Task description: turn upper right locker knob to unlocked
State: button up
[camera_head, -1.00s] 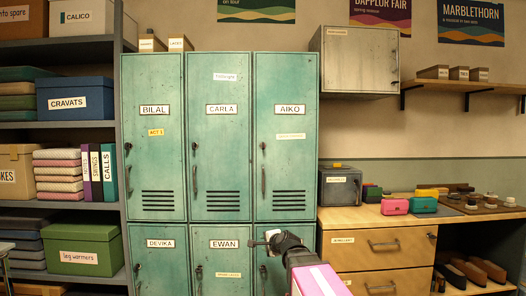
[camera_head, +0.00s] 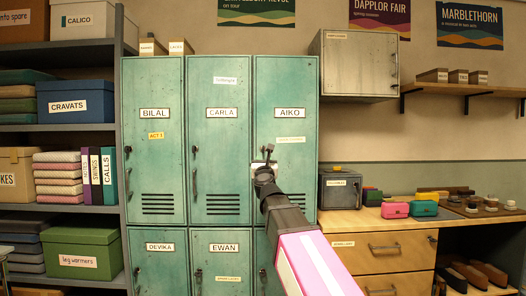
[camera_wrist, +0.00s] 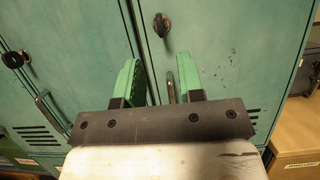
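The upper right locker (camera_head: 286,100) is teal and labelled AIKO, and its door is shut. Its small dark knob shows in the wrist view (camera_wrist: 161,23), near the top centre, with a raised grip across it; I cannot read its setting. My gripper (camera_wrist: 157,65) has two green fingers spread apart with nothing between them. The knob lies beyond the fingertips, apart from them. The door's vertical handle (camera_wrist: 170,88) shows in the gap behind the fingers. In the head view my gripper (camera_head: 264,165) is in front of the door's left edge and partly hides the knob and handle.
The CARLA locker's knob (camera_wrist: 13,59) and handle (camera_wrist: 50,110) are to the left. A wooden drawer cabinet (camera_head: 385,250) with a small grey box (camera_head: 340,189) on it stands to the right. Lower lockers (camera_head: 224,270) sit below.

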aim_at(263, 150)
jog(key=x, duration=1)
jog(key=shift+w, duration=0.15)
grip_shut()
